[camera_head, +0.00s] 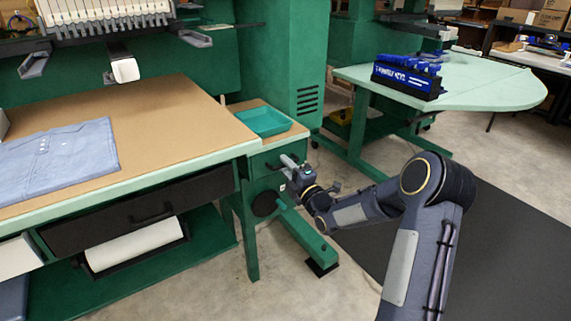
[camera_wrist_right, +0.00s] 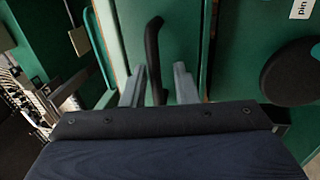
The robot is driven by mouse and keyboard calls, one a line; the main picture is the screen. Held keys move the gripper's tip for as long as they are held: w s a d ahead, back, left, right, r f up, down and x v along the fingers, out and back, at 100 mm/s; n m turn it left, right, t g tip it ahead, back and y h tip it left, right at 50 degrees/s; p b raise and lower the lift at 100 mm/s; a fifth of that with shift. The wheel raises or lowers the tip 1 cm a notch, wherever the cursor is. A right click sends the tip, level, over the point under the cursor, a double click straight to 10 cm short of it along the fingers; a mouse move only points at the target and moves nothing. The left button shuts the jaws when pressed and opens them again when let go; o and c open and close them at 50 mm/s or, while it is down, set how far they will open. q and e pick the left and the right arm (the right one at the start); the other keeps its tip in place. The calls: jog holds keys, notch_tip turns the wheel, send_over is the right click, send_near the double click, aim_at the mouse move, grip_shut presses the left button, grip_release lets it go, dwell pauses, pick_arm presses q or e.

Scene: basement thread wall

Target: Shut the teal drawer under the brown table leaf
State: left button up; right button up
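The teal drawer (camera_head: 258,168) is under the small brown table leaf (camera_head: 285,133), right of the big table; my gripper partly covers its front in the head view. Its teal front (camera_wrist_right: 180,35) fills the upper middle of the right wrist view, with a black bar handle (camera_wrist_right: 154,50). How far the drawer stands out is hard to tell. My right gripper (camera_head: 288,166) is at the drawer front. In the wrist view its two grey fingers (camera_wrist_right: 158,88) are apart, one on each side of the handle, with gaps showing. My left gripper is not in view.
A teal tray (camera_head: 263,121) sits on the leaf. A black disc (camera_head: 265,204) is below the drawer. The big brown table (camera_head: 170,120) holds a folded blue shirt (camera_head: 58,158). A pale green table (camera_head: 480,88) with a blue rack (camera_head: 408,76) stands behind my right arm.

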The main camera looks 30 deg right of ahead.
jog(key=r+v, duration=0.1)
jog(key=v, duration=0.5)
jog(key=shift+s+f+p, duration=0.3)
jog(key=shift+s+p, duration=0.05)
jog(key=shift+s, duration=0.1)
jog(key=shift+d, duration=0.15)
jog(key=s+a+r+m+g+h, duration=0.2)
jog(key=s+a+r+m+g, duration=0.3)
jog(key=s+m+g, duration=0.35)
jog(key=s+a+f+m+g+y, duration=0.15)
jog(key=s+a+m, duration=0.25)
jog(key=s, duration=0.4)
jog(key=s+a+f+m+g+y, duration=0.15)
jog(key=s+a+m, duration=0.25)
jog(key=s, duration=0.4)
jog(key=s+a+f+m+g+y, duration=0.1)
jog(key=s+a+m+g, duration=0.25)
jog(key=s, duration=0.45)
notch_tip(320, 180, up, 34)
jog(key=p, duration=3.4)
jog(key=shift+a+t, duration=0.25)
jog(key=shift+t, duration=0.05)
jog(key=shift+r, duration=0.1)
